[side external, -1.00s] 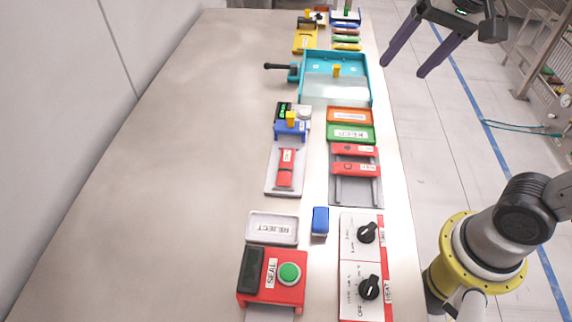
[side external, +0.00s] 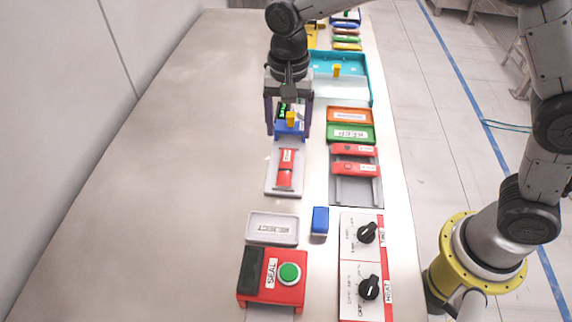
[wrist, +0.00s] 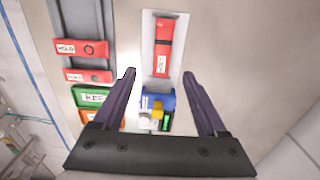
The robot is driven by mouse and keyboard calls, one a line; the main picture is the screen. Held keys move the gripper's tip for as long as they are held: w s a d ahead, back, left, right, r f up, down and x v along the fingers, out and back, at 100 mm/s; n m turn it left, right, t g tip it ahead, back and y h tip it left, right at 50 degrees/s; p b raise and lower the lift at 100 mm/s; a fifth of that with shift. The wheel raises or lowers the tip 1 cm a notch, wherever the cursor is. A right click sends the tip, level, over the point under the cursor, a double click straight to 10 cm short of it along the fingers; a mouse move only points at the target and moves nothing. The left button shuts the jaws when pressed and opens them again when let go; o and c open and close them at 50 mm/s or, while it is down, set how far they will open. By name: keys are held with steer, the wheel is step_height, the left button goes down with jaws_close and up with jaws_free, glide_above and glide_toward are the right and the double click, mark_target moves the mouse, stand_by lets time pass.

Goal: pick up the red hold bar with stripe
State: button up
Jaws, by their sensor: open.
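A red bar (side external: 285,166) with a white label and what looks like a thin dark stripe across it lies lengthwise on a pale tray (side external: 271,188). It also shows in the wrist view (wrist: 165,32), beyond my fingertips. Two more red labelled bars lie crosswise in a grey rack to the right, an upper one (side external: 342,149) and a lower one (side external: 343,167); the lower one bears a round mark. My gripper (side external: 288,133) is open and empty, pointing down. Its fingers appear on either side of the blue block with a yellow knob (side external: 291,119), behind the red bar.
A green KEEP tray (side external: 362,140) and an orange tray (side external: 362,115) sit behind the rack. A white REJECT tray (side external: 251,236), a blue block (side external: 320,220) and a red SEAL box (side external: 270,297) stand nearer. The table's left side is clear.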

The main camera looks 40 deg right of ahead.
mark_target(286, 162)
steer(key=f, duration=0.9)
steer(key=shift+w+a+f, duration=0.1)
steer(key=shift+a+f, duration=0.1)
steer(key=shift+f, duration=0.05)
steer(key=shift+c, duration=0.3)
jaws_close()
